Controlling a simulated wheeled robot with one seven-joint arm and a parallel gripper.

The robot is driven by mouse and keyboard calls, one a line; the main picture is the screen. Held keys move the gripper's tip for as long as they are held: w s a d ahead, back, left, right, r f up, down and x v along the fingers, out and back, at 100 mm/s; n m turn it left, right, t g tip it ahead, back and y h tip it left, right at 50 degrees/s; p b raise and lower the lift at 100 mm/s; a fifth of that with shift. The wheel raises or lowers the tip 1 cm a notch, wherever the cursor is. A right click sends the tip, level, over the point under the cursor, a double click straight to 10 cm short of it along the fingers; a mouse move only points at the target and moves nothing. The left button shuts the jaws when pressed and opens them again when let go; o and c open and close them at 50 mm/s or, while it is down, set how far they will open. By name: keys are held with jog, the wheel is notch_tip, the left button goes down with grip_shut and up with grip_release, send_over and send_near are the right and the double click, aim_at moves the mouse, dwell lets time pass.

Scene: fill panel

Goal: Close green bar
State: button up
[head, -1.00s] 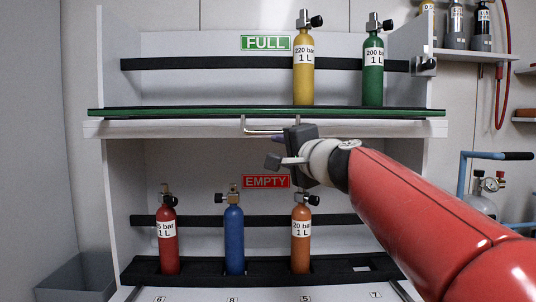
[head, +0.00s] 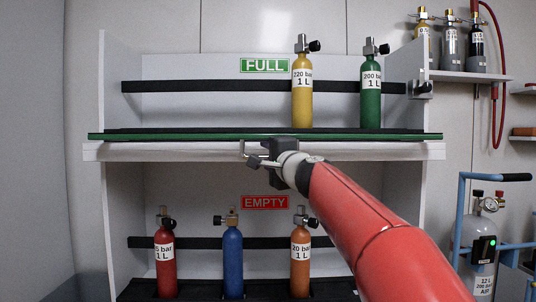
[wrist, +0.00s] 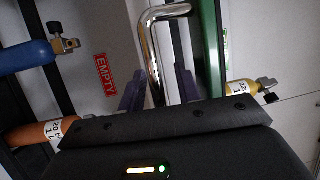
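The green bar (head: 120,137) is a long strip along the front edge of the upper shelf. It also shows in the wrist view as a green strip (wrist: 212,45) at the top right. A chrome handle (wrist: 150,40) runs below the bar; in the head view its left part (head: 243,148) shows and my gripper hides the rest. My gripper (head: 258,158) is at this handle. In the wrist view its two dark fingers (wrist: 158,88) are apart, with a handle leg between them; I cannot tell whether they touch it.
A yellow cylinder (head: 302,100) and a green cylinder (head: 371,102) stand on the upper shelf. Red (head: 165,262), blue (head: 233,262) and orange (head: 301,262) cylinders stand below. A blue trolley (head: 462,205) with a grey cylinder is at the right.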

grip_shut()
jog(key=shift+r, duration=0.1)
